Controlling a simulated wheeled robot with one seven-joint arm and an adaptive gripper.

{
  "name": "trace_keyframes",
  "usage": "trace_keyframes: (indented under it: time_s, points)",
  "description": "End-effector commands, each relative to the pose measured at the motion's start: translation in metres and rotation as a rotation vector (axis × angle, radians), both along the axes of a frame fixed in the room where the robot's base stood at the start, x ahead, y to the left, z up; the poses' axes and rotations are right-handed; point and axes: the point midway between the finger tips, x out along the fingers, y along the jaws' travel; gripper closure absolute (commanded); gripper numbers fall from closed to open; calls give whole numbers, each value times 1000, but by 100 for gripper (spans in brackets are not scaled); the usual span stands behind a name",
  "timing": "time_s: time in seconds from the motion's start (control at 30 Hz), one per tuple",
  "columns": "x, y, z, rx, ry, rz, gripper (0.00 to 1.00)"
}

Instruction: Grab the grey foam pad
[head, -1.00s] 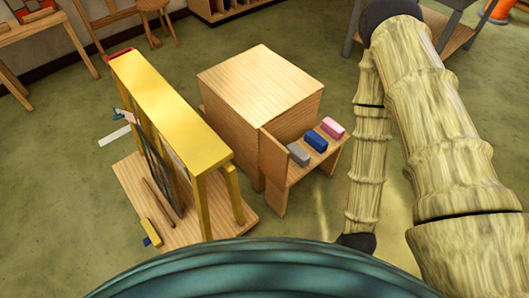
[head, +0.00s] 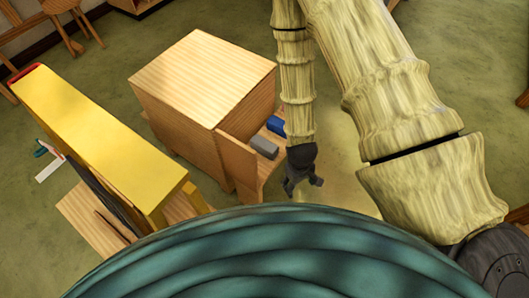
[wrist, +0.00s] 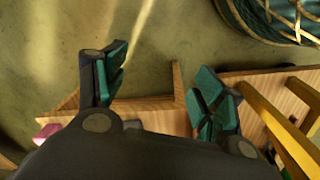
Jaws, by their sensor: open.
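The grey foam pad (head: 264,147) lies on a small wooden shelf (head: 270,168) on the side of a wooden cabinet, nearest me in its row. A blue pad (head: 275,124) lies just behind it. My gripper (head: 304,187) hangs to the right of the shelf and in front of the grey pad, apart from it. In the wrist view my gripper (wrist: 158,85) has its fingers spread, with nothing between them but floor and the shelf edge.
The wooden cabinet (head: 200,80) stands left of the shelf, with an upright board (head: 237,168) at the shelf's near end. A yellow frame (head: 110,130) on a wooden base stands further left. The floor right of the shelf is clear.

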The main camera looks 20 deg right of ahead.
Motion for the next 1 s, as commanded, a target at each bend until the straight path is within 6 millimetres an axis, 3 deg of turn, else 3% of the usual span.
trace_keyframes:
  time_s: [0.03, 0.17, 0.4, 0.5, 0.63, 0.8, 1.0]
  points:
    - [25, 1, -15, -5, -7, 34, 30]
    - [76, 3, -19, -9, 3, 120, 30]
    - [162, 17, -7, 14, 9, 273, 30]
    - [190, 24, 4, 33, 11, 332, 30]
    - [215, 33, 19, 55, 7, 390, 30]
    - [230, 39, 31, 73, 6, 431, 30]
    - [232, 41, 20, 77, 7, 436, 30]
